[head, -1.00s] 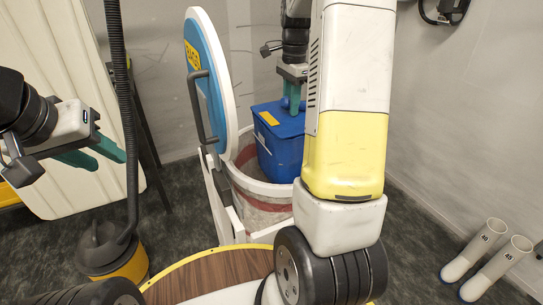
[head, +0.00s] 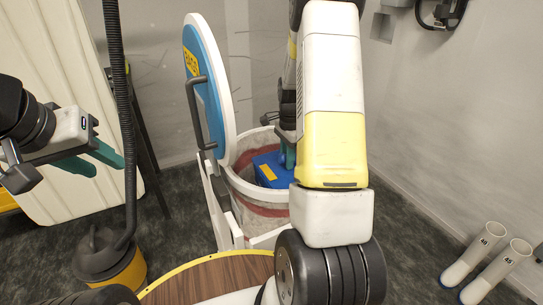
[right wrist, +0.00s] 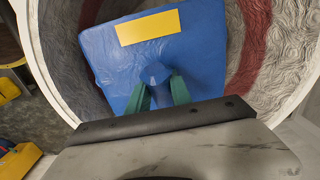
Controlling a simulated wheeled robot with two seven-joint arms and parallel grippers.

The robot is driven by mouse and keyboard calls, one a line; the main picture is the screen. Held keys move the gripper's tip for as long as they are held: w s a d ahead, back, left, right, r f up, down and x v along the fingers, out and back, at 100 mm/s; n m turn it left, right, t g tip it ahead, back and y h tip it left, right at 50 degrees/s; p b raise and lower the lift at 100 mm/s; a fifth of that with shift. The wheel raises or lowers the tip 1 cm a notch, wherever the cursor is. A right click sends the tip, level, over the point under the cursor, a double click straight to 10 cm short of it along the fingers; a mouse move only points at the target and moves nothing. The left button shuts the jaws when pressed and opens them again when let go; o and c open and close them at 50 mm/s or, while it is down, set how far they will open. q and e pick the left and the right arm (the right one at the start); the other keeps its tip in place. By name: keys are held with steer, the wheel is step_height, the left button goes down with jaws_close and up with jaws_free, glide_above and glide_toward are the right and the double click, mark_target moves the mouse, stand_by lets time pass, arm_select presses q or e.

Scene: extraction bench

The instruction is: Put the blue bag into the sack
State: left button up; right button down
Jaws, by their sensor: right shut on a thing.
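The blue bag (head: 268,168), with a yellow label on top, is inside the mouth of the sack (head: 243,190), its upper part near the rim level. The sack is grey with a red band and hangs in a white round frame. My right gripper, partly hidden by my arm in the head view, is shut on the knob on top of the bag; its green fingers (right wrist: 158,92) show in the right wrist view, where the bag (right wrist: 200,55) lies within the sack's wall (right wrist: 292,50). My left gripper (head: 98,160) is open and empty at the left.
A blue and white round lid (head: 205,85) stands open at the left of the sack's frame. A yellow and black vacuum (head: 112,258) with a hose stands on the floor at the left. White boots (head: 490,265) stand at the right. Floor between sack and boots is clear.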

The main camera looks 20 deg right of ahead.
steer(key=shift+f, duration=2.05)
steer(key=c, duration=1.2)
jaws_free()
steer(key=shift+o, duration=0.2)
step_height(320, 180, up, 12)
steer(key=shift+d+r, duration=0.1)
